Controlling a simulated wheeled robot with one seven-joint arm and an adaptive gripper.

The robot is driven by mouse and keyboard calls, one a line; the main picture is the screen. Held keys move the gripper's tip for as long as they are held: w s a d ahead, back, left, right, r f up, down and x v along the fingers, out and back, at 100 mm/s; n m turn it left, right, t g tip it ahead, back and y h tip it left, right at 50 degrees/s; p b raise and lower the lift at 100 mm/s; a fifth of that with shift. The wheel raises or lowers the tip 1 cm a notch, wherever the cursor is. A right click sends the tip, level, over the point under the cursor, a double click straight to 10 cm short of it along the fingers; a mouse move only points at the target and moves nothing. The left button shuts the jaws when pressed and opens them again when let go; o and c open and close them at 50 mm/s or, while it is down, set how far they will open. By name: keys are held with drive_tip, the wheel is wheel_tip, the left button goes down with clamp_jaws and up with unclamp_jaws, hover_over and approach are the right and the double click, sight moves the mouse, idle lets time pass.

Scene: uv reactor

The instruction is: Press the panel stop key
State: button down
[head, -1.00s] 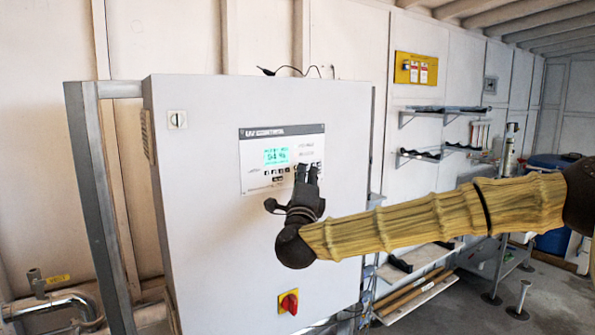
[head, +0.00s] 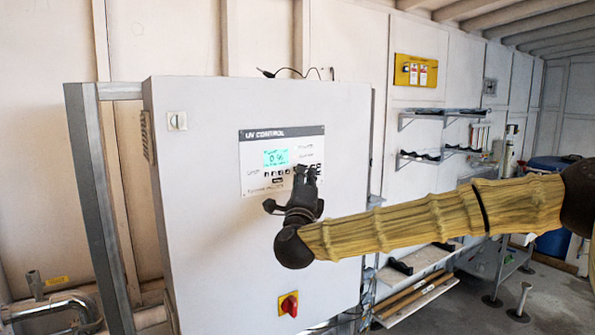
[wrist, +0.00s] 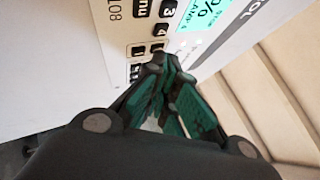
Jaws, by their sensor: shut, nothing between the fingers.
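The UV control panel (head: 255,184) is a white plate with a grey title strip on the upper front of a large grey cabinet. Its cyan display (head: 276,157) shows a large value that looks like a percentage; it also shows in the wrist view (wrist: 205,14). A row of small dark keys lies below the display. My gripper (head: 307,170) is shut and empty, its fingertips over the right end of that key row. In the wrist view the fingertips (wrist: 158,62) are beside the numbered keys. They hide part of the keypad. I cannot pick out the stop key or tell whether the tips touch.
A red rotary switch on a yellow plate (head: 288,303) sits lower on the cabinet (head: 215,240). A small lock (head: 177,121) is at its upper left. Wall shelves (head: 440,113) and a yellow board (head: 416,70) stand to the right. Pipes (head: 60,305) are at lower left.

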drive_tip(key=shift+s+d+b, duration=0.45)
drive_tip(key=shift+s, duration=0.1)
drive_tip(key=s+d+b, duration=0.1)
drive_tip(key=s, duration=0.1)
drive_tip(key=s+d+b, duration=0.1)
drive_tip(key=s+d, duration=0.1)
idle(0.7)
idle(0.4)
